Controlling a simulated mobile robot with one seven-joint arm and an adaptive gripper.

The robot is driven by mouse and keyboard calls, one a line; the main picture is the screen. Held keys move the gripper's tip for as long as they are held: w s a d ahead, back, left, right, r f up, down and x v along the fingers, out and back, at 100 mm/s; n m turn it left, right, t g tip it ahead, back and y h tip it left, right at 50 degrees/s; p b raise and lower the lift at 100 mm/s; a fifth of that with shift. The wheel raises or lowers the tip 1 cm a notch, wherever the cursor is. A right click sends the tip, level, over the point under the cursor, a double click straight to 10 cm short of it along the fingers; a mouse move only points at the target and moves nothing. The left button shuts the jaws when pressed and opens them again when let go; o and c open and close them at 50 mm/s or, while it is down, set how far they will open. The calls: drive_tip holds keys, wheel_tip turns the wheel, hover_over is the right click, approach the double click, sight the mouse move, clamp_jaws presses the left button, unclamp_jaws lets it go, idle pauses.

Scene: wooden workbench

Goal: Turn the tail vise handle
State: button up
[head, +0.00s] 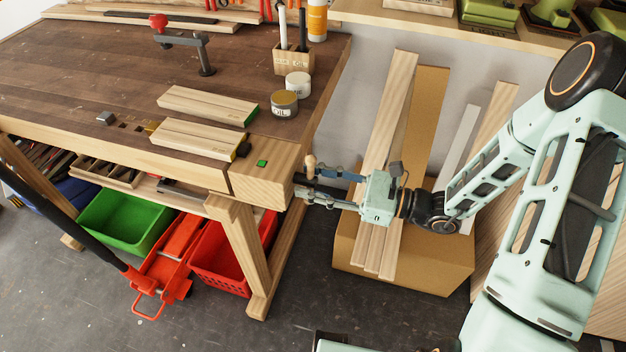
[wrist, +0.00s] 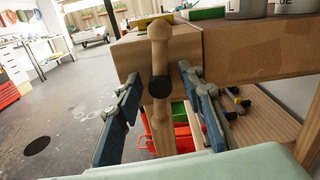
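The tail vise (head: 262,178) is the wooden block at the bench's right end, with a green square on top. Its wooden handle (head: 310,161) shows only as a knob in the head view. In the wrist view the handle (wrist: 160,52) is a roughly upright round bar with a ball at its top, crossing a dark round hub (wrist: 160,88). My gripper (head: 303,181) is at the vise's end face. In the wrist view my gripper (wrist: 159,78) is open, one blue-padded finger on each side of the handle, with visible gaps.
Boards (head: 200,139) and tins (head: 285,103) lie on the workbench (head: 105,65). A cardboard box (head: 430,262) with planks (head: 388,120) leaning over it stands right of the vise, below and behind my gripper. Red (head: 222,262) and green (head: 128,220) bins sit under the bench.

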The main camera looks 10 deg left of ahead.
drive_tip(key=d, duration=1.2)
drive_tip(key=shift+s, duration=0.45)
